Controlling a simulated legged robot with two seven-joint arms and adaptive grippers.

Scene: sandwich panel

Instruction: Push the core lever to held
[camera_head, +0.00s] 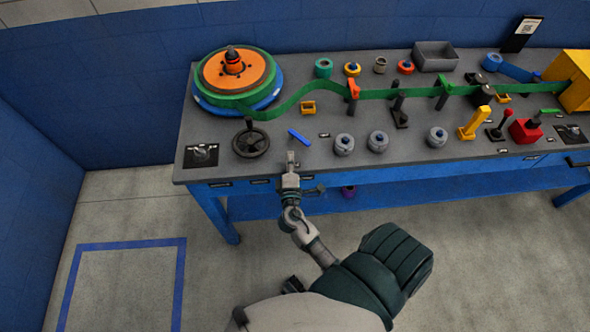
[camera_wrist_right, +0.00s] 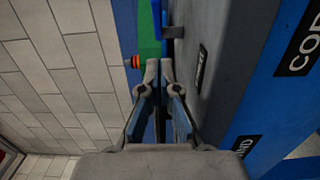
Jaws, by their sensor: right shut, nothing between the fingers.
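A small blue lever (camera_head: 299,137) sits near the front edge of the table, left of the grey rollers. Its label is too small to read, so I cannot confirm it is the core lever. A blue bar (camera_wrist_right: 157,18) shows at the top of the right wrist view, beside a dark bracket (camera_wrist_right: 173,33). My right gripper (camera_head: 291,159) is at the table's front edge, just in front of the blue lever and apart from it. Its fingers (camera_wrist_right: 159,70) are shut and empty, below the blue bar in the wrist view. My left gripper is not in view.
A black handwheel (camera_head: 251,142) stands left of the lever, and grey rollers (camera_head: 344,144) stand to the right. A large orange and green reel (camera_head: 236,72) is behind, feeding a green strip (camera_head: 317,83) across the grey table (camera_head: 215,130).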

